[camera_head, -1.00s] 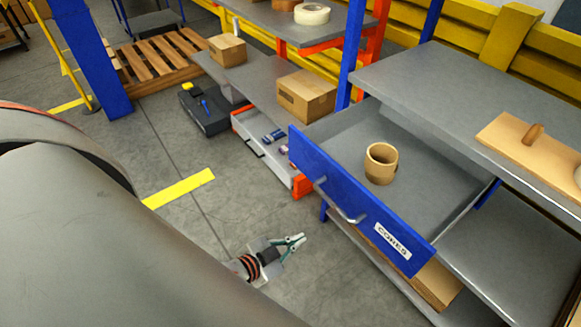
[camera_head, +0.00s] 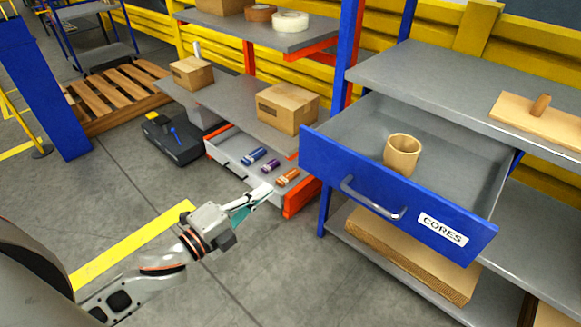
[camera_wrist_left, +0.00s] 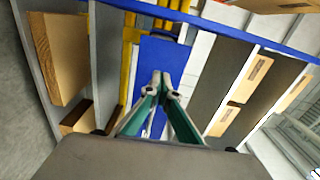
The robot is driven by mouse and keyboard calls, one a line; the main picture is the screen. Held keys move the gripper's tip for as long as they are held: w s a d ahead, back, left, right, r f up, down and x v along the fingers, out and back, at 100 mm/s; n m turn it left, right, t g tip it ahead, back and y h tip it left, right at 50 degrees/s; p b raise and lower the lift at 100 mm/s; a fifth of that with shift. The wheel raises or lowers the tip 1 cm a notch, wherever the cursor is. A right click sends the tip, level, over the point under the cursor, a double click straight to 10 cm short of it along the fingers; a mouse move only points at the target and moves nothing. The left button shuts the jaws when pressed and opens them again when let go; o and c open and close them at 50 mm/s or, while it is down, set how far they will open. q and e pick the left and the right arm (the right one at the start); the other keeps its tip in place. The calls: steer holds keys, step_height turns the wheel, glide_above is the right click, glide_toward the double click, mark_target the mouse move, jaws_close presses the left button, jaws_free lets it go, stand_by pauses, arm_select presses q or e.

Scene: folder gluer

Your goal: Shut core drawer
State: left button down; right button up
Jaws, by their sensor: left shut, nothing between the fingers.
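The core drawer (camera_head: 400,190) has a blue front with a white label reading CORES and a grey bar handle (camera_head: 372,200). It stands pulled out from the blue-posted shelf unit, and a brown cardboard core (camera_head: 402,153) stands upright inside it. My left gripper (camera_head: 262,192) is in front and to the left of the drawer, apart from it, with its fingers shut and empty. In the left wrist view the two green-sided fingers (camera_wrist_left: 161,82) meet at their tips. My right gripper is not in view.
A second, lower grey drawer (camera_head: 235,150) with several small coloured items stands open behind my left gripper. Flat brown board (camera_head: 410,250) lies on the shelf below the core drawer. A black toolbox (camera_head: 172,138) sits on the floor. The floor in front is clear.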

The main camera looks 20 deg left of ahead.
arm_select(q)
glide_toward(310, 156)
steer(key=x, duration=0.5)
steer(key=shift+w+d+f, duration=0.1)
steer(key=shift+w, duration=0.1)
steer(key=shift+w+d, duration=0.2)
steer(key=shift+w, duration=0.5)
